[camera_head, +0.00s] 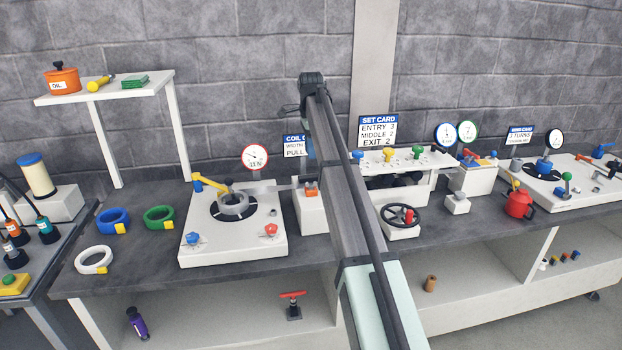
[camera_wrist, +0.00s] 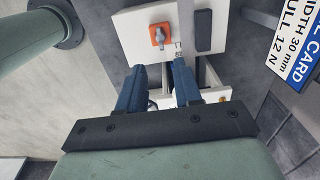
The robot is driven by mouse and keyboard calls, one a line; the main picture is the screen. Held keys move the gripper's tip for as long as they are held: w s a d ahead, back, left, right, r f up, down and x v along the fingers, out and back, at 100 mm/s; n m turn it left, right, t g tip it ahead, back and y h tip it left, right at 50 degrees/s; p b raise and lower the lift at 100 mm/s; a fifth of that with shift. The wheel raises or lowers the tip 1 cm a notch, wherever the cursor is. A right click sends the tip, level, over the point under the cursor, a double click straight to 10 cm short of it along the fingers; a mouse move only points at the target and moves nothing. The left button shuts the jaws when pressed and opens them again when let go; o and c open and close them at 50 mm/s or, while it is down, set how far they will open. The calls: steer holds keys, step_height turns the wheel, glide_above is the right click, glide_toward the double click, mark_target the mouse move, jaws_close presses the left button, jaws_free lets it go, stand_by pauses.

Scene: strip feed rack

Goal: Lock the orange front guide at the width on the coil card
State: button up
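The orange front guide (camera_wrist: 160,36) sits on a white block (camera_wrist: 135,25) in the wrist view, with a grey lever or knob on its face. It also shows as a small orange piece (camera_head: 311,188) beside my arm in the head view. A small scale-like strip lies just right of it. My gripper (camera_wrist: 158,66) has its two blue fingers apart, with nothing held, pointing toward the guide and short of it. The coil card (camera_wrist: 296,45) reads width 30 mm and pull 12 N. In the head view my arm partly covers the coil card (camera_head: 294,146).
Left of the guide stands a white plate with a coil (camera_head: 232,205) and yellow arm. A white unit with several coloured knobs (camera_head: 388,155) and a black handwheel (camera_head: 402,216) stand right. My arm crosses the bench's middle. A dark bar (camera_wrist: 203,31) rises near the guide.

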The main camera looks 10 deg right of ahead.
mark_target(311, 185)
step_height(311, 185, down, 11)
steer(key=shift+f, duration=0.1)
stand_by(0.3)
steer(key=shift+c, duration=0.4)
jaws_close()
